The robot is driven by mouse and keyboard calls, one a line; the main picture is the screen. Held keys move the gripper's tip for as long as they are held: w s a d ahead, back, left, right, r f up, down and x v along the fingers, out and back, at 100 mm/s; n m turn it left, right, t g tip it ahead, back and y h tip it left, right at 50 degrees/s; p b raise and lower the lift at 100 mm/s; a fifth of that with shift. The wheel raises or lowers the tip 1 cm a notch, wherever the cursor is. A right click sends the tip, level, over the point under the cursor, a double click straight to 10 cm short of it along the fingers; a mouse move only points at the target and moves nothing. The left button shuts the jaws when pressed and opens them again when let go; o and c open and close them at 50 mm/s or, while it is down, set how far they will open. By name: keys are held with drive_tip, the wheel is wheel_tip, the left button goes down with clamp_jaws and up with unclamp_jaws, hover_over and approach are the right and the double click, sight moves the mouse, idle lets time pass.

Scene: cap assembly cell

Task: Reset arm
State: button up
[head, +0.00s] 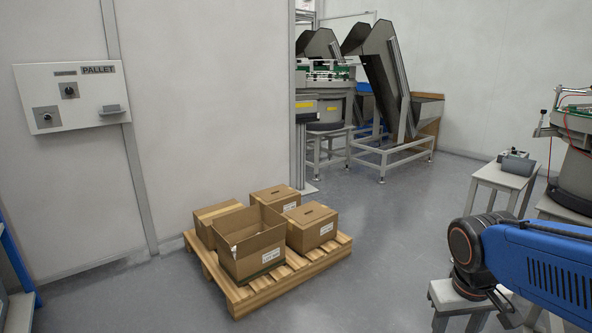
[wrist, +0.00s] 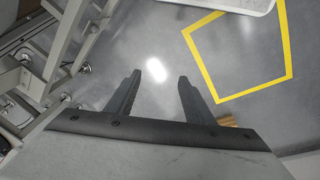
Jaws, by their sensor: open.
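My gripper (wrist: 158,88) shows in the wrist view with its two dark fingers apart and nothing between them. Beyond the fingers is bare grey floor with a bright light reflection. In the head view my blue arm (head: 545,262) reaches in from the right edge. The gripper itself does not show in the head view.
A wooden pallet (head: 318,262) holds several cardboard boxes, the front one (head: 250,254) open. A small grey table (head: 503,178) stands at right. Machine legs (wrist: 30,75) are close at left in the wrist view, and a yellow floor marking (wrist: 203,68) lies at right. Mid-floor is clear.

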drive_tip(key=s+a+r+t+y, duration=0.1)
drive_tip(key=s+a+r+t, duration=0.2)
drive_tip(key=s, duration=0.1)
drive_tip(key=shift+s+a, duration=0.15)
drive_tip(key=shift+s, duration=0.2)
drive_tip(key=c, duration=0.4)
drive_tip(key=shift+s+a, duration=0.1)
